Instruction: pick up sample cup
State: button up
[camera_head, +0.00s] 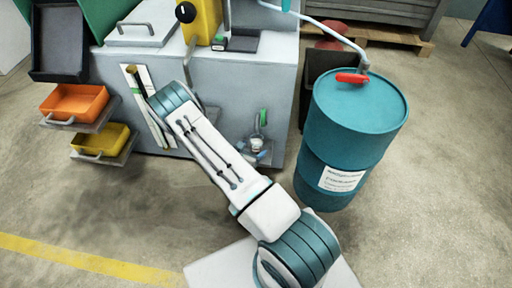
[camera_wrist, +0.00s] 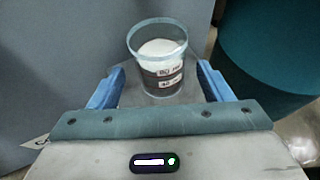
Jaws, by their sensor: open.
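The sample cup (camera_wrist: 162,84) is a clear cup with white contents and a dark label band with white tags. It stands upright on a small grey surface in the wrist view. My gripper (camera_wrist: 160,68) is open, with one blue finger on each side of the cup and visible gaps between. I cannot tell how deep the cup sits between the fingers. In the head view, my arm reaches toward the grey machine. The gripper cannot be made out clearly there, and the cup is too small to identify surely.
A teal barrel (camera_head: 354,130) with a red-handled valve stands right of the grey machine cabinet (camera_head: 235,85). Orange (camera_head: 75,102) and yellow (camera_head: 100,139) bins sit on shelves at the left. A wooden pallet (camera_head: 372,35) lies behind. The floor in front is clear.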

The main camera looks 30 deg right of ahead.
aim_at(253, 148)
jog(key=b+x, duration=0.1)
jog(key=x, duration=0.3)
jog(key=c, duration=1.2)
jog(key=shift+r, duration=0.15)
